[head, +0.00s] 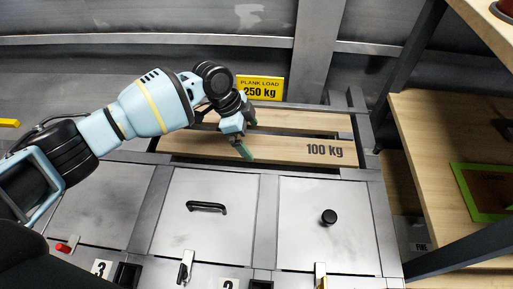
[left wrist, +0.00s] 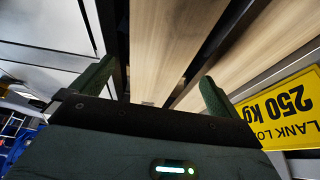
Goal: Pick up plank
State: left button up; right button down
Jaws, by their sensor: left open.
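A light wooden plank (head: 285,150) marked "100 kg" lies flat in a metal frame behind the cabinet tops. A second wooden plank (head: 300,121) lies behind it, with a dark gap between them. My left gripper (head: 246,149) is over the front plank, left of its marking, pointing down. In the left wrist view its two green fingers (left wrist: 155,85) are apart, with the front plank (left wrist: 170,45) showing between them. The rear plank (left wrist: 260,45) shows to the right there. I cannot tell whether the fingers touch the plank. My right gripper is not in view.
A yellow sign (head: 260,87) reading "PLANK LOAD 250 kg" stands behind the planks. Grey cabinet tops with a black handle (head: 206,207) and a black knob (head: 328,217) are in front. A wooden shelf (head: 430,125) with dark posts stands at right.

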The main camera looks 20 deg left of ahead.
aim_at(256, 145)
pick_arm(q)
jog(key=b+x, duration=0.1)
jog(key=x, duration=0.2)
jog(key=shift+d+f, duration=0.1)
jog(key=shift+f, duration=0.25)
jog(key=shift+r, duration=0.1)
jog(key=shift+c, duration=0.4)
jog(key=c, duration=1.3)
jog(key=shift+r+p, duration=1.9)
jog(key=shift+r, duration=3.15)
